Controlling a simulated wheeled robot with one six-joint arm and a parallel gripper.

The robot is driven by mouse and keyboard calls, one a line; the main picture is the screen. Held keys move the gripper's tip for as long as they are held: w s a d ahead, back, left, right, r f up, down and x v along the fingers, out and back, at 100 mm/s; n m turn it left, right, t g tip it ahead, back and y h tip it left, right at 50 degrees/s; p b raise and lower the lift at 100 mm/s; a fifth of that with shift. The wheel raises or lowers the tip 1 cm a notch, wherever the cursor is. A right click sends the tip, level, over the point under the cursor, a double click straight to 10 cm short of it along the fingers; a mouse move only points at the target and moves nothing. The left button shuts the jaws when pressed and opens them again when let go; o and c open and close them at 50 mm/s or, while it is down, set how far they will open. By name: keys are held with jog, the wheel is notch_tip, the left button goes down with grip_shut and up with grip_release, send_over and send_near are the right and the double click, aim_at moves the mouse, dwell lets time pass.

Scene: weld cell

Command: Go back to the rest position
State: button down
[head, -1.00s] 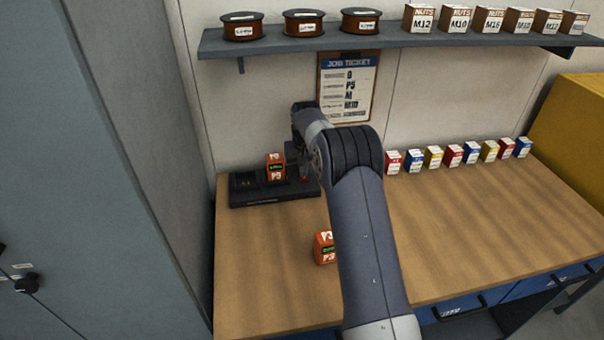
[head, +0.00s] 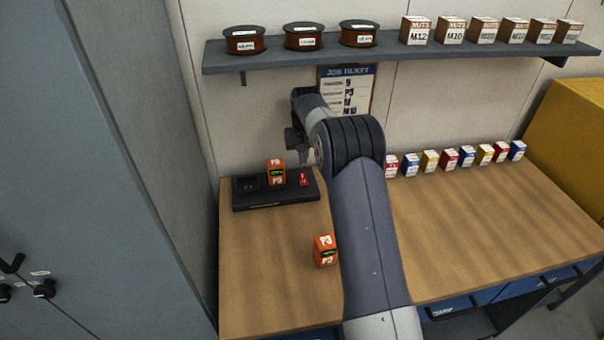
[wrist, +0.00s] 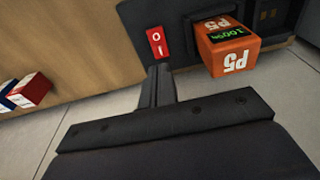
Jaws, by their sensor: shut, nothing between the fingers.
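My gripper (head: 300,154) is raised above the black charging dock (head: 245,203) at the back left of the bench, with its fingers shut and empty. In the wrist view the closed fingers (wrist: 160,72) point toward the red switch (wrist: 156,42) marked O and I. The switch also shows at the right of the dock in the head view (head: 303,178). An orange P5 battery (wrist: 229,55) sits in the dock, left of the switch in the head view (head: 276,176). Its display is lit green and seems to read 100%. My gripper is apart from it.
A second orange battery, P3 (head: 325,251), stands on the bench (head: 470,230) beside my arm. Several small coloured boxes (head: 450,160) line the wall. A shelf (head: 390,50) with spools and nut boxes hangs above. A job ticket (head: 350,88) is behind my arm.

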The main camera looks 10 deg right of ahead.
aim_at(303, 179)
jog(key=shift+f, duration=0.1)
dwell(0.3)
notch_tip(303, 179, down, 7)
jog(key=b, duration=0.5)
jog(key=shift+r, duration=0.25)
notch_tip(303, 179, up, 9)
jog(key=p, duration=0.5)
jog(key=shift+p, duration=0.4)
dwell(0.8)
dwell(0.3)
